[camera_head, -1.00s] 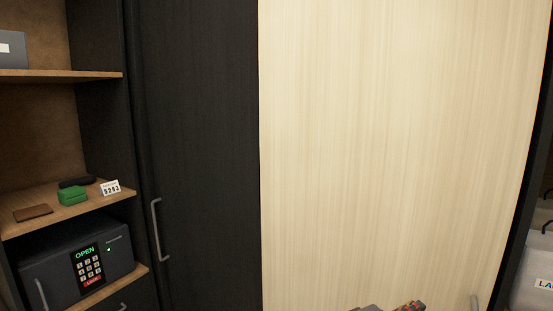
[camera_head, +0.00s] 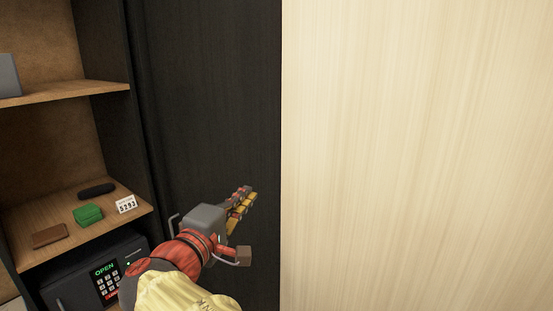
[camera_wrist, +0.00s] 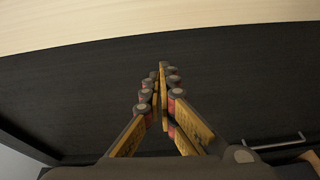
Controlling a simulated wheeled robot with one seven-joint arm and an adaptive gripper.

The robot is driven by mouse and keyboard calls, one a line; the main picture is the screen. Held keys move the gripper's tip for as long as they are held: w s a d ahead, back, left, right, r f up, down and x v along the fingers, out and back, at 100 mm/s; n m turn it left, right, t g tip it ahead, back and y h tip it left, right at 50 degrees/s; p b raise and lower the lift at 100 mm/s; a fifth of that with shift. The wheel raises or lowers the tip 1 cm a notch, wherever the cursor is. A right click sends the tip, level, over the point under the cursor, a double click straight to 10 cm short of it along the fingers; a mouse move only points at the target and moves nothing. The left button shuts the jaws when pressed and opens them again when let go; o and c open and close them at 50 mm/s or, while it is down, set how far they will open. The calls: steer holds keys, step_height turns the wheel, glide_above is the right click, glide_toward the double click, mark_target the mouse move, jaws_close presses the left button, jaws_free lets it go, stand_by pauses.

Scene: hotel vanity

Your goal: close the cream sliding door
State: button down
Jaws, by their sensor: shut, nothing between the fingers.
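The cream sliding door (camera_head: 415,150) fills the right side of the head view, its left edge overlapping the dark panel. It also shows as a pale band across the top of the wrist view (camera_wrist: 120,22). Its handle and right edge are out of view. My gripper (camera_head: 246,200) is in front of the dark panel, left of the cream door's edge. Its fingers are shut and empty, and in the wrist view (camera_wrist: 163,72) the tips point towards the cream door's edge. I cannot tell whether they touch anything.
The dark door (camera_head: 215,100) stands behind my gripper. Its metal handle (camera_wrist: 275,142) shows at the lower right of the wrist view.

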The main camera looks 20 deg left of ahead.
steer(key=shift+n+y, duration=0.3)
steer(key=shift+n, duration=0.3)
steer(key=w, duration=0.3)
steer(key=w+p, duration=0.1)
steer(key=w, duration=0.2)
steer(key=w+p, duration=0.1)
steer(key=w, duration=0.3)
steer(key=shift+a+r, duration=0.15)
steer(key=shift+r, duration=0.25)
steer(key=shift+w+d+p, duration=0.15)
steer(key=shift+d+p, duration=0.05)
steer(key=shift+p, duration=0.1)
steer(key=d, duration=0.1)
steer(key=s+d, duration=0.1)
steer(key=shift+s+d+r, duration=0.1)
steer(key=shift+s+d, duration=0.2)
steer(key=shift+d, duration=0.05)
steer(key=shift+d+p, duration=0.25)
steer(key=shift+p, duration=0.05)
steer(key=shift+s+d, duration=0.1)
steer(key=shift+f+b, duration=0.2)
steer(key=shift+b, duration=0.1)
